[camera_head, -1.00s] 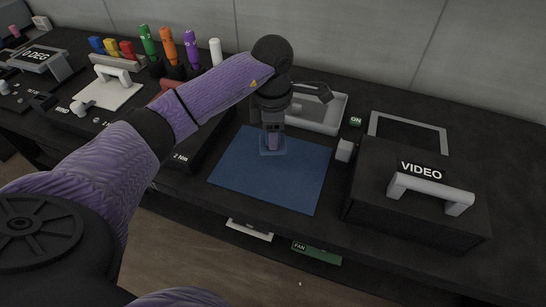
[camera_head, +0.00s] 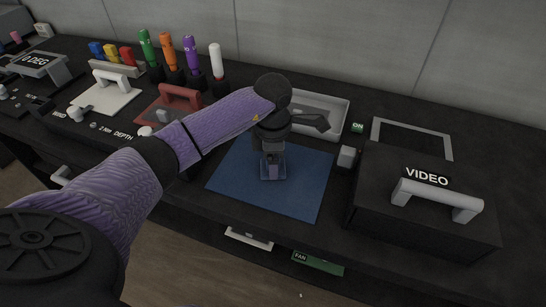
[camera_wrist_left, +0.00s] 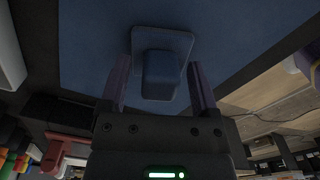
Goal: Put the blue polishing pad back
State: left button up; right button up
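The blue polishing pad (camera_head: 274,174), a flat square base with a raised block grip, lies on the dark blue square mat (camera_head: 300,192) in the head view. In the left wrist view the pad (camera_wrist_left: 161,74) shows from above, between my fingers. My left gripper (camera_head: 271,160) is right over the pad. In the wrist view my left gripper (camera_wrist_left: 160,82) has one finger on each side of the grip, with a narrow gap visible on both sides, so it looks open. My right gripper is not in view.
A grey tray (camera_head: 338,118) stands behind the mat. A small grey block (camera_head: 347,157) and the black VIDEO box (camera_head: 395,225) stand to the right. A red handled pad (camera_head: 172,112) and several coloured markers (camera_head: 190,58) stand at the left.

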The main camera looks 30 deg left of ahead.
pick_arm(q)
jog(key=shift+r, duration=0.4)
notch_tip(320, 180, up, 12)
jog(key=p, duration=0.3)
jog(key=shift+f+p, duration=0.25)
jog(key=shift+p, duration=0.15)
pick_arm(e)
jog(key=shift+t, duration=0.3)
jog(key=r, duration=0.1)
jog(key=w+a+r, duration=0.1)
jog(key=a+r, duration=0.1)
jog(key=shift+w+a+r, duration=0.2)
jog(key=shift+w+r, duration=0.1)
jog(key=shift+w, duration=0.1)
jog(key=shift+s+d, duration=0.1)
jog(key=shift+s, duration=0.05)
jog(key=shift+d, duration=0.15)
